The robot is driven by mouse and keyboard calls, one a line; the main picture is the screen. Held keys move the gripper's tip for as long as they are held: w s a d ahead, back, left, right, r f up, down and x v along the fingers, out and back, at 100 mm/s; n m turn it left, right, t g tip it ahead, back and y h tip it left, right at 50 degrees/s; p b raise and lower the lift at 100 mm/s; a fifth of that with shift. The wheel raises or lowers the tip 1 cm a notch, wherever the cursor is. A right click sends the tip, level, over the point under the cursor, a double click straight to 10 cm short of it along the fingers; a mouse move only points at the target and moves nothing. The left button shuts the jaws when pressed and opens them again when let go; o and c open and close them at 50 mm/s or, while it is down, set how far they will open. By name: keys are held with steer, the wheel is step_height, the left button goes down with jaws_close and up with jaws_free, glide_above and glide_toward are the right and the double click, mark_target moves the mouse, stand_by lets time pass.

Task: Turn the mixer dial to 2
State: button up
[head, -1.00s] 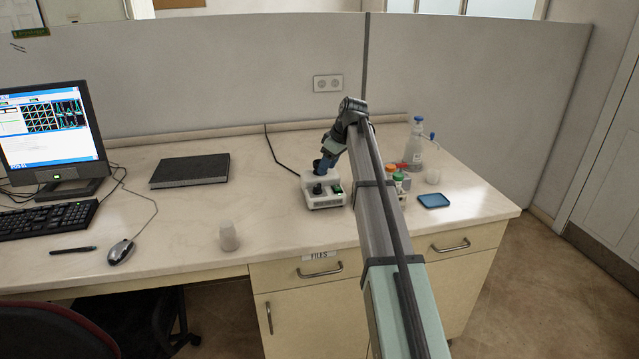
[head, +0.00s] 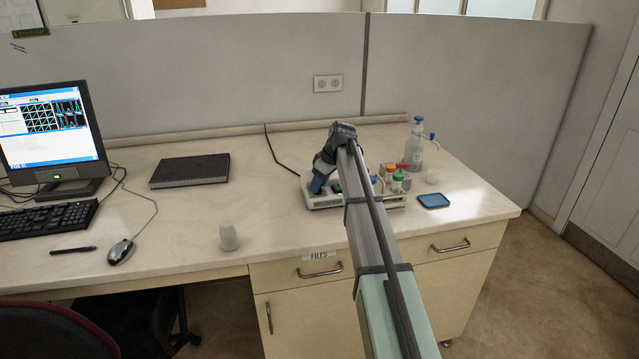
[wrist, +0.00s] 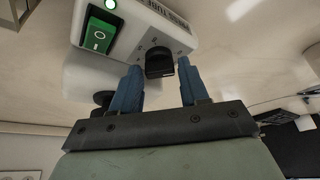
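The mixer is a small white box (head: 325,202) on the desk, partly hidden behind my arm in the head view. In the wrist view its white body (wrist: 185,35) fills the top. Its black dial (wrist: 160,62) sits on the front face, beside a green rocker switch (wrist: 98,36) and a lit green lamp. The dial's number marks are too small to read. My gripper (wrist: 162,72) is open, with its two blue fingertips on either side of the dial and small gaps showing. In the head view my gripper (head: 316,187) is down at the mixer's front.
A rack with colour-capped bottles (head: 398,180) stands right of the mixer, beside my arm. Behind it is a wash bottle (head: 414,150); a blue dish (head: 433,201) lies further right. The desk between cup and black notebook (head: 190,170) is clear.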

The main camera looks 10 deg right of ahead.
steer(key=c, duration=0.7)
steer(key=m, duration=0.2)
steer(key=m+t+h, duration=0.1)
steer(key=m, duration=0.1)
steer(key=shift+s+a, duration=0.15)
steer(key=shift+a, duration=0.05)
steer(key=m+h, duration=0.2)
steer(key=m, duration=0.3)
steer(key=shift+a, duration=0.15)
steer(key=m+h, duration=0.2)
steer(key=m, duration=0.2)
steer(key=shift+a+m, duration=0.15)
steer(key=shift+m, duration=0.15)
steer(key=shift+a+m+g+h, duration=0.1)
steer(key=shift+m+g+h, duration=0.45)
steer(key=shift+m, duration=1.55)
